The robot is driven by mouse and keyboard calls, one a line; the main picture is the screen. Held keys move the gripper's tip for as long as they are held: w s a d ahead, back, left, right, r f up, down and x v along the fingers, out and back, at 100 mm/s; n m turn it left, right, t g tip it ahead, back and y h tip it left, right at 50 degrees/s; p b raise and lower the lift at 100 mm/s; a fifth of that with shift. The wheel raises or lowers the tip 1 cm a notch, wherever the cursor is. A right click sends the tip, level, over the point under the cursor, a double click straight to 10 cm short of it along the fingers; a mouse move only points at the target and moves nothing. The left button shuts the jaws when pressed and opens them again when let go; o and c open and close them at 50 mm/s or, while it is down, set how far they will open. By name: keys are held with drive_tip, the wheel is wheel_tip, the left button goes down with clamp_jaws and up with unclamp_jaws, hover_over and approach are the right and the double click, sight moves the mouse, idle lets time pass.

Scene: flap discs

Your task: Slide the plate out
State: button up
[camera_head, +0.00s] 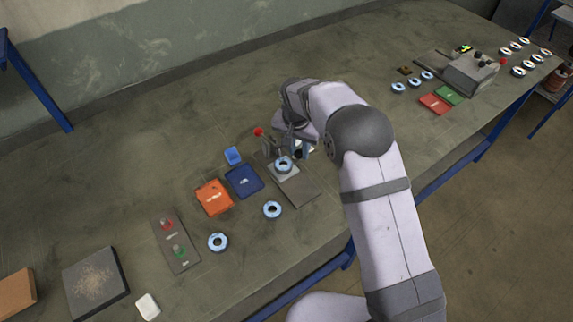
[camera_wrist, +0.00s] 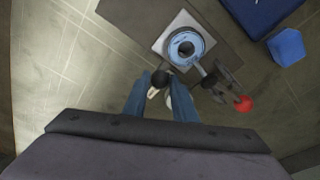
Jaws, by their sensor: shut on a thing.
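A light grey square plate (camera_wrist: 163,42) lies on a longer dark grey base (camera_wrist: 122,14) in the wrist view. A blue-and-white flap disc (camera_wrist: 186,46) sits on the plate; the disc also shows in the head view (camera_head: 283,164), with the base (camera_head: 300,192) below it. My gripper (camera_wrist: 160,84) is at the plate's near side, its two blue fingers shut around a small black knob (camera_wrist: 160,77). The fingers and a pale part between them partly hide how the knob joins the plate. My arm hides part of this area in the head view.
A clamp with a red tip (camera_wrist: 244,104) stands close beside the disc. A blue cube (camera_head: 233,155), a navy tray (camera_head: 244,182) and an orange tray (camera_head: 214,198) lie left of the base. Loose discs (camera_head: 272,210) lie in front. A button panel (camera_head: 175,241) is further left.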

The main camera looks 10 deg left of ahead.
drive_tip(key=shift+d, duration=0.1)
drive_tip(key=shift+s+d+b, duration=0.65)
drive_tip(key=shift+s+d, duration=2.2)
drive_tip(key=shift+s, duration=0.05)
drive_tip(key=o, duration=0.8)
drive_tip(key=shift+r+p, duration=2.95)
drive_tip(key=shift+r, duration=1.05)
